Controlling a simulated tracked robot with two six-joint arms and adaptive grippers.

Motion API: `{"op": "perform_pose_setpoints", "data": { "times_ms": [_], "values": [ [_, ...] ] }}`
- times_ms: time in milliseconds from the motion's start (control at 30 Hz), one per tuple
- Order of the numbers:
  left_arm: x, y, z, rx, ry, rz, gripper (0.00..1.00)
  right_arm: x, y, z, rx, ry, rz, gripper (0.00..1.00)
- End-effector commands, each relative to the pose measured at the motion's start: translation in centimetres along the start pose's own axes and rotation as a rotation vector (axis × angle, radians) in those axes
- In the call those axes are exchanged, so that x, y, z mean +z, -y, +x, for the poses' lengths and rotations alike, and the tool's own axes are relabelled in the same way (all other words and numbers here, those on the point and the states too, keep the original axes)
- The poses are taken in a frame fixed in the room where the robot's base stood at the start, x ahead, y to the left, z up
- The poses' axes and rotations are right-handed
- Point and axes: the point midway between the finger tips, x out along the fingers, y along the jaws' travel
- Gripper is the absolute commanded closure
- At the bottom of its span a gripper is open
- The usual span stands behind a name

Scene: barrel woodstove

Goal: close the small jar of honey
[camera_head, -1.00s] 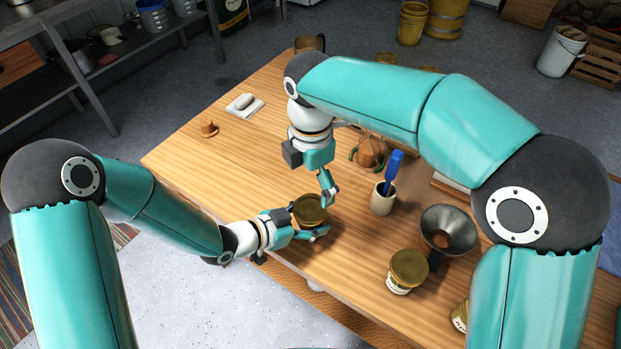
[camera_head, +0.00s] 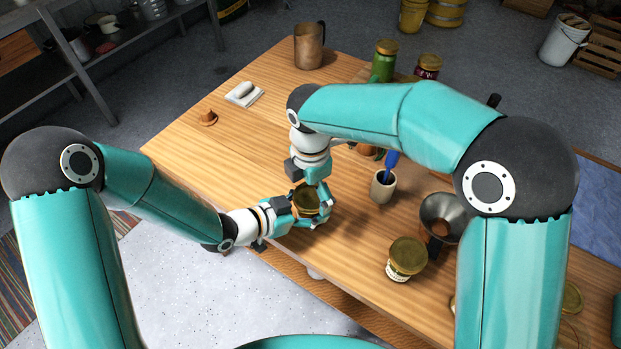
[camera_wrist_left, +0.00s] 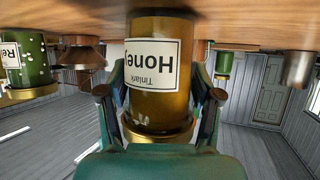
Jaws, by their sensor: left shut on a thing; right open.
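The small honey jar (camera_wrist_left: 150,75) fills the middle of the left wrist view, amber with a white "Honey" label. That view is upside down, so the jar is upright. Its gold lid (camera_head: 306,201) is on top in the head view and also shows in the left wrist view (camera_wrist_left: 158,132); I cannot tell whether it is fully seated. My left gripper (camera_head: 304,221) is shut on the jar's sides, at the table's near edge. My right gripper (camera_head: 318,196) is open, pointing down right at the lid; its far finger is partly hidden.
A green jar (camera_head: 384,62), a red jar (camera_head: 428,67) and a copper mug (camera_head: 309,46) stand at the back.

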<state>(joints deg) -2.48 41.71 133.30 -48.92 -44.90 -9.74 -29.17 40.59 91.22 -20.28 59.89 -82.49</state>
Motion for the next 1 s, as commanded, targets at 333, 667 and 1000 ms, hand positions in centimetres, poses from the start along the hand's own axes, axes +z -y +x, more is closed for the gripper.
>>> {"op": "perform_pose_setpoints", "data": {
  "times_ms": [333, 667, 1000],
  "values": [
    [-0.04, 0.03, 0.0, -0.001, -0.001, 0.0, 1.0, 0.01, -0.01, 0.68, 0.001, 0.0, 0.0, 0.01],
    [-0.04, 0.03, 0.0, -0.001, -0.001, 0.0, 1.0, 0.01, -0.01, 0.65, 0.001, 0.0, 0.0, 0.48],
    [-0.04, 0.02, 0.0, 0.0, -0.001, 0.0, 1.0, 0.0, -0.02, 0.66, 0.001, 0.0, 0.158, 0.63]
  ]
}}
